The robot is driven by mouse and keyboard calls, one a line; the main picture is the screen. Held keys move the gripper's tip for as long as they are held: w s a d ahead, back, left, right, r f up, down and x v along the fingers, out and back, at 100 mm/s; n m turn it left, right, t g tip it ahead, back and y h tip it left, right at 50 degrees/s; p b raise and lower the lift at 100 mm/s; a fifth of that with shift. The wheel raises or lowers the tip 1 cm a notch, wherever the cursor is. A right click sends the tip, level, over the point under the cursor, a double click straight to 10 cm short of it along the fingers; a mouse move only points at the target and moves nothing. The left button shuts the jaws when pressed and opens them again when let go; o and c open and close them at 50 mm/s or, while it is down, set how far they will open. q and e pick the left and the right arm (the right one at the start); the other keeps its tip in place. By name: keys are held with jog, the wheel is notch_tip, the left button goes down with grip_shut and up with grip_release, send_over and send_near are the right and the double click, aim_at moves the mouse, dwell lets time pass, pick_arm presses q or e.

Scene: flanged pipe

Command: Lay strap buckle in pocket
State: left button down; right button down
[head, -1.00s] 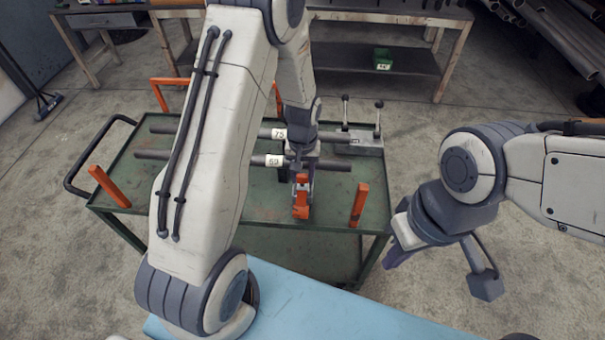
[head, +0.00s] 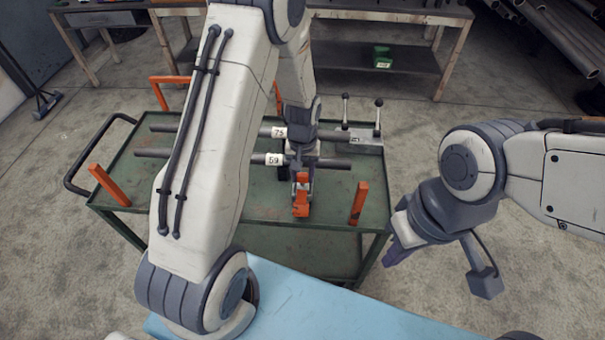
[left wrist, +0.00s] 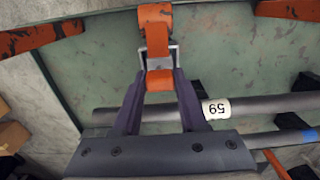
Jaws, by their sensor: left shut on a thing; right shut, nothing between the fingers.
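The strap buckle (left wrist: 159,58) has a metal frame with an orange strap through it. In the left wrist view it sits between the tips of my left gripper (left wrist: 160,76), which is shut on it. In the head view the orange strap (head: 301,198) hangs at the front of the left gripper (head: 301,176), above or on the near part of the green cart; I cannot tell whether it touches. My right gripper (head: 392,256) is shut and empty, right of the cart. I cannot make out a pocket.
The green cart (head: 262,207) carries two grey pipes, labelled 75 (head: 279,132) and 59 (head: 275,159). A clamp block with levers (head: 362,138) is at back right. A blue surface (head: 310,305) lies in front.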

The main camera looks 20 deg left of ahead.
aim_at(302, 175)
pick_arm(q)
jog(key=shift+f, duration=0.35)
jog(key=shift+c, duration=1.8)
grip_release()
jog(key=shift+r, duration=0.1)
notch_tip(302, 175, up, 10)
jog(key=shift+r+b, duration=0.15)
jog(key=shift+b, duration=0.3)
